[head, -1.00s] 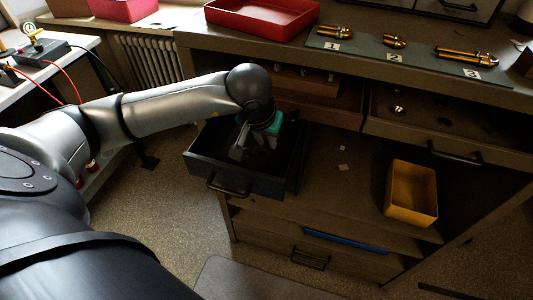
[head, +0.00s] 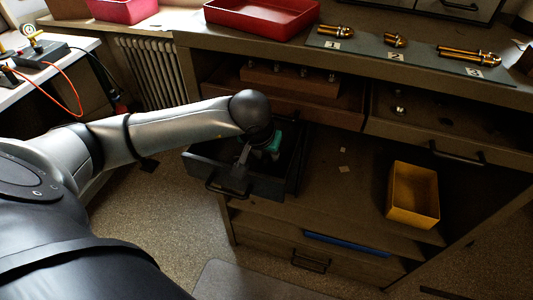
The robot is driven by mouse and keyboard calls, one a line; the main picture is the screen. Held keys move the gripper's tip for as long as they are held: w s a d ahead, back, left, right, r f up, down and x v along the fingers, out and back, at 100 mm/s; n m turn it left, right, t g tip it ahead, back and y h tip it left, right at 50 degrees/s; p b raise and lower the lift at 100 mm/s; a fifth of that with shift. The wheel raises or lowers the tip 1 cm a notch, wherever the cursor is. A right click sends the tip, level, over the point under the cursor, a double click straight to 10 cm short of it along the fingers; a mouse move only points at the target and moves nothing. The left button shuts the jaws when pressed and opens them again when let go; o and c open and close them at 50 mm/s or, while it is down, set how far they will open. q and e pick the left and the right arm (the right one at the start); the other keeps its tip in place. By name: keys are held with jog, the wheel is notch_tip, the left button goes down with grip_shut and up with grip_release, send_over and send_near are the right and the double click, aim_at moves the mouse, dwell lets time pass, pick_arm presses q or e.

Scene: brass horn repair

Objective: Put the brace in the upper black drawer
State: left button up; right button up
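The upper black drawer (head: 268,186) stands pulled out, with its front handle (head: 226,190) facing me. My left gripper (head: 238,176) reaches down over the drawer, its dark fingers close to the front wall and handle. I cannot tell whether they touch it or how far apart they are. I cannot make out a brace in the gripper or on the dark drawer floor, which the gripper partly hides. Brass pieces lie on the numbered green mat (head: 365,46); I cannot tell whether one is the brace. My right gripper is not in view.
A yellow bin (head: 413,194) stands on the shelf at the right, and a red tray (head: 262,14) on the bench top. A wooden block with knobs (head: 290,80) sits in an open drawer behind. A blue strip (head: 346,244) lies on a lower shelf.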

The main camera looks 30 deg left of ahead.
pick_arm(q)
jog(key=shift+o, duration=0.7)
jog(key=shift+r, duration=0.15)
jog(key=p+v, duration=0.2)
jog(key=v, duration=1)
